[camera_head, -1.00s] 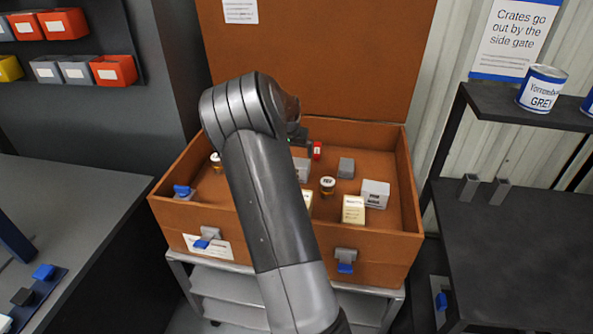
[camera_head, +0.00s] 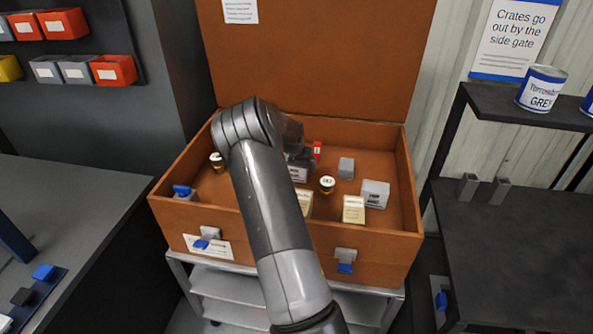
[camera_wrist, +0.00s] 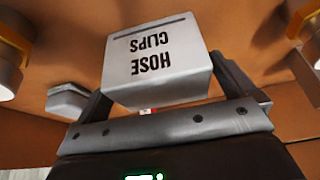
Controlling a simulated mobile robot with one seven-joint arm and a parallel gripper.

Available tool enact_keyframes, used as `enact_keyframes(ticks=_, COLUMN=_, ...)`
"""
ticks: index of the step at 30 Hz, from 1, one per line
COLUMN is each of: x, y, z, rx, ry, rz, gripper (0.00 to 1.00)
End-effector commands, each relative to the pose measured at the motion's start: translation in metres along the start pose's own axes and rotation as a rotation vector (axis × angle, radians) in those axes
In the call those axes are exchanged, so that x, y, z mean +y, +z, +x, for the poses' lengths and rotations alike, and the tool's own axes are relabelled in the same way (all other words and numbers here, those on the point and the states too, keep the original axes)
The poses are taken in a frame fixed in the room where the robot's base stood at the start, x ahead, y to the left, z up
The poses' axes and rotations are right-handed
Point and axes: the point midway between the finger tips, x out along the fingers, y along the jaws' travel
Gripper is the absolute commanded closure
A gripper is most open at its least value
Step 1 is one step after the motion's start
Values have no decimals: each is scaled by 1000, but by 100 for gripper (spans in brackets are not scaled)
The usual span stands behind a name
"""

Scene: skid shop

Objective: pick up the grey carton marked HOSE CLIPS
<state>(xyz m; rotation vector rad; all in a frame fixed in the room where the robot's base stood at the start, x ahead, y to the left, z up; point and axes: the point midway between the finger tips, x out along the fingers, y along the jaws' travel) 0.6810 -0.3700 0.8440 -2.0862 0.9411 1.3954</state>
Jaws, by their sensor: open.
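The grey carton marked HOSE CLIPS (camera_wrist: 158,62) fills the upper middle of the wrist view, its lettering upside down there. My gripper (camera_wrist: 160,80) is open, with one finger at each side of this carton. The wrist view does not show clearly whether the fingers touch it. In the head view a labelled grey carton (camera_head: 299,173), probably the same one, stands in the brown case beside my arm. My gripper is mostly hidden behind my arm there.
The open brown case (camera_head: 330,233) has raised walls and an upright lid. A jar (camera_head: 217,162) stands at left.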

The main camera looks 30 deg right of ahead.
Motion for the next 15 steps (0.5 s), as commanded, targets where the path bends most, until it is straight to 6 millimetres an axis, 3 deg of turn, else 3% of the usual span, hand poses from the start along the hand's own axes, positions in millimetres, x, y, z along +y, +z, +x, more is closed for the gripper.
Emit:
enact_keyframes(ticks=3, x=0, y=0, z=10, rx=1, ry=0, rz=-2, gripper=0)
enact_keyframes(ticks=9, x=0, y=0, z=11, rx=1, ry=-1, rz=-1, gripper=0)
enact_keyframes(ticks=15, x=0, y=0, z=11, rx=1, ry=-1, rz=-1, gripper=16)
